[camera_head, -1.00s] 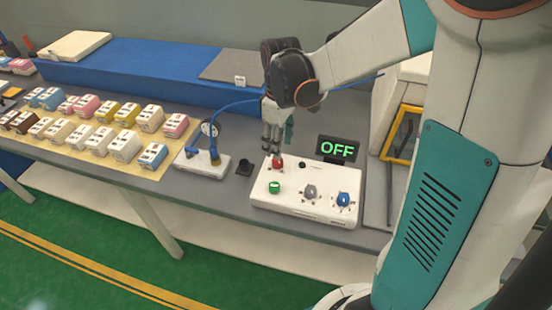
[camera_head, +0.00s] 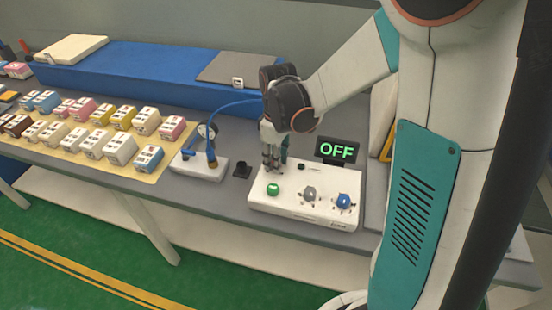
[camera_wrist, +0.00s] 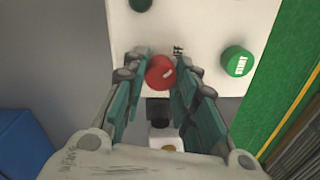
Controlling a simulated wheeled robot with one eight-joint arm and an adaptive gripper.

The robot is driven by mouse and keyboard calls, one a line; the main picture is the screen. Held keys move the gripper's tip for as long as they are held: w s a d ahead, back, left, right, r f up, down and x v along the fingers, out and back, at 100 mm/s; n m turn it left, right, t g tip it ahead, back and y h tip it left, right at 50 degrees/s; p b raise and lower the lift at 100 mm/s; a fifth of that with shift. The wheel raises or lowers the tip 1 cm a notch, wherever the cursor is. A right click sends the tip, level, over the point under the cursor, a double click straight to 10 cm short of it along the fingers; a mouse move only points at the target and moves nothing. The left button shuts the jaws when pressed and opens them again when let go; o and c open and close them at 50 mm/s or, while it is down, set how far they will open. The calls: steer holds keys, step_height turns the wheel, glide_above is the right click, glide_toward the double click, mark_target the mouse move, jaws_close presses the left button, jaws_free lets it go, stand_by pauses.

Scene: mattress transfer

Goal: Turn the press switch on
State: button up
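A white control box (camera_head: 290,214) stands on the grey bench. It carries a green button (camera_head: 273,188), a grey knob (camera_head: 308,193) and a blue knob (camera_head: 343,201). The green button (camera_wrist: 238,62) reads START in the wrist view. A black display (camera_head: 338,150) behind the box reads OFF in green. My gripper (camera_head: 272,164) points down at the box's back left corner. In the wrist view my gripper (camera_wrist: 159,62) is open, with its two teal-padded fingers on either side of a red knob (camera_wrist: 160,72). I cannot tell whether they touch it. My fingers hide this knob in the head view.
A white base with a gauge and blue hose (camera_head: 203,165) stands left of the box. Several coloured boxes (camera_head: 92,145) lie on a tan mat further left. A blue mattress (camera_head: 150,80) lies along the back. A small black block (camera_head: 242,170) sits between base and box.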

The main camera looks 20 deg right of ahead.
steer(key=shift+m, duration=0.4)
steer(key=m, duration=0.3)
steer(key=shift+m, duration=0.4)
steer(key=m, duration=0.4)
steer(key=shift+m+p, duration=0.3)
steer(key=shift+c, duration=0.2)
steer(key=m, duration=0.4)
steer(key=shift+s, duration=0.1)
steer(key=m, duration=0.4)
steer(key=shift+m, duration=0.3)
steer(key=o, duration=1.1)
